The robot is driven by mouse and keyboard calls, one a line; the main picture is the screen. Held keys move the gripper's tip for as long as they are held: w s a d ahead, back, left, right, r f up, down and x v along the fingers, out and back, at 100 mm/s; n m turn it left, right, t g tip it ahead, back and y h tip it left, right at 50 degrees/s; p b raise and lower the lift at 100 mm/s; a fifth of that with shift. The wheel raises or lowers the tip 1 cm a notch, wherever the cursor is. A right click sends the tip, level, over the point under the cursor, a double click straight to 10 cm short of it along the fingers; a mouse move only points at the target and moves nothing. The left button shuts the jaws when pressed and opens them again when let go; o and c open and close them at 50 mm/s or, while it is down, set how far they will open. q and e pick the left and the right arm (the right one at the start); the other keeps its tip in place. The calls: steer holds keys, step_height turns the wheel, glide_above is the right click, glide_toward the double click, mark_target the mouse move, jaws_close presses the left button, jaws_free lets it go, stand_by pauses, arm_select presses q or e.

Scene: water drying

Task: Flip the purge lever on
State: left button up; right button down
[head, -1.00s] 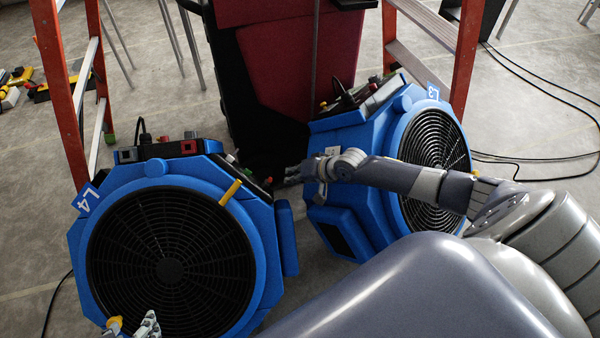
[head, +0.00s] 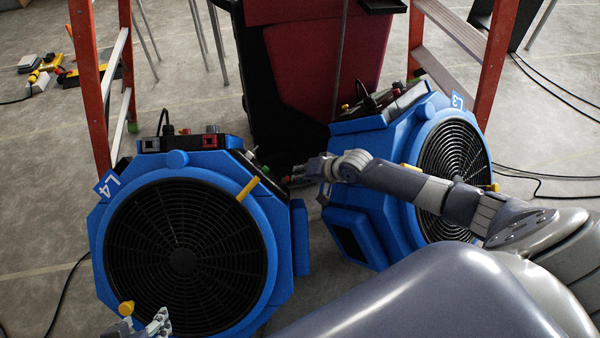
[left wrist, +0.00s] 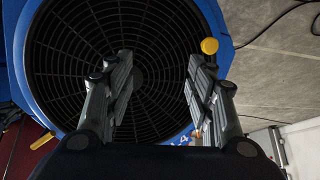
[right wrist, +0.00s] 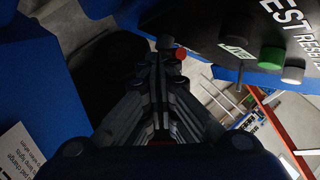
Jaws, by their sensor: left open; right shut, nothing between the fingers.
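No label reading "purge" is legible, so I cannot tell which control is the purge lever. The blue L4 fan (head: 291,240) has a yellow handle (head: 247,188) at its upper right rim and a small control panel behind. My right gripper (head: 298,174) is shut and empty beside that panel. In the right wrist view its closed fingers (right wrist: 158,72) point near a red knob (right wrist: 180,53); a thin metal toggle (right wrist: 239,76) stands to the right. My left gripper (head: 143,325) is open before the L4 grille; a yellow knob (left wrist: 209,46) shows beyond its right finger.
The panel also carries black, green (right wrist: 271,58) and white (right wrist: 293,73) knobs. A second blue fan, L3 (head: 375,225), stands to the right beneath my right arm. An orange ladder (head: 90,85) and a dark red bin (head: 305,70) stand behind. Cables lie on the floor.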

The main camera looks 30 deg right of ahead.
arm_select(q)
steer(key=s+a+g+p, duration=0.1)
steer(key=s+g, duration=0.2)
steer(key=s, duration=0.3)
steer(key=shift+a+f+y, duration=0.4)
steer(key=shift+f, duration=0.05)
arm_select(e)
steer(key=shift+w+a+r, duration=0.1)
steer(key=shift+a+r, duration=0.05)
steer(key=shift+r, duration=0.05)
arm_select(q)
steer(key=shift+r+p, duration=0.65)
steer(key=shift+p, duration=0.2)
arm_select(e)
steer(key=shift+m+g+h, duration=0.3)
steer(key=shift+g+h, duration=0.1)
steer(key=shift+w, duration=0.1)
